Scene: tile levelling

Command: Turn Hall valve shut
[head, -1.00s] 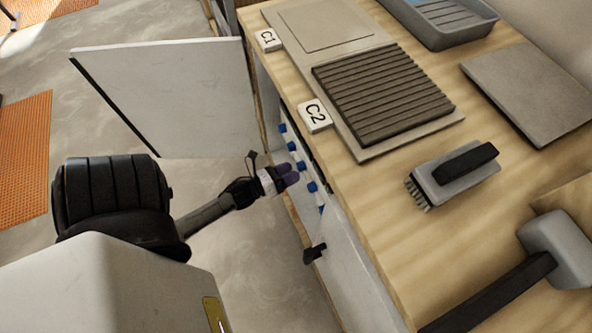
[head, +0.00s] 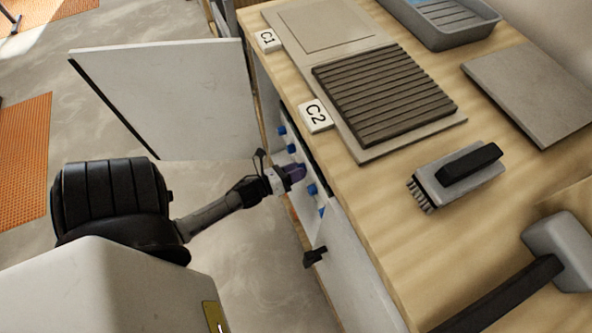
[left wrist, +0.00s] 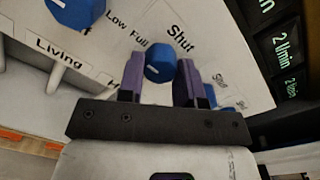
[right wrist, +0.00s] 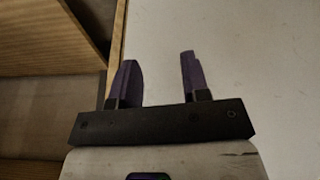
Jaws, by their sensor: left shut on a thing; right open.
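A white valve panel with several blue knobs stands inside the open cabinet under the bench. My left gripper (head: 296,172) is at this panel, its purple fingers shut on one blue valve knob (left wrist: 159,62). In the left wrist view, "Low", "Full" and "Shut" are printed around that knob, and its white pointer mark shows. No "Hall" label is readable. Another blue knob (left wrist: 76,10) is at the upper left, near a "Living" label (left wrist: 60,48). My right gripper (right wrist: 156,75) is open and empty over a pale surface, and is outside the head view.
A white cabinet door (head: 165,95) stands open to the left, and a second panel with a black handle (head: 315,256) is near the arm. The bench holds a ribbed tile (head: 384,92), a brush (head: 455,178), a mallet (head: 560,250) and a grey tray (head: 440,25). Dark displays (left wrist: 285,45) read "2 l/min".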

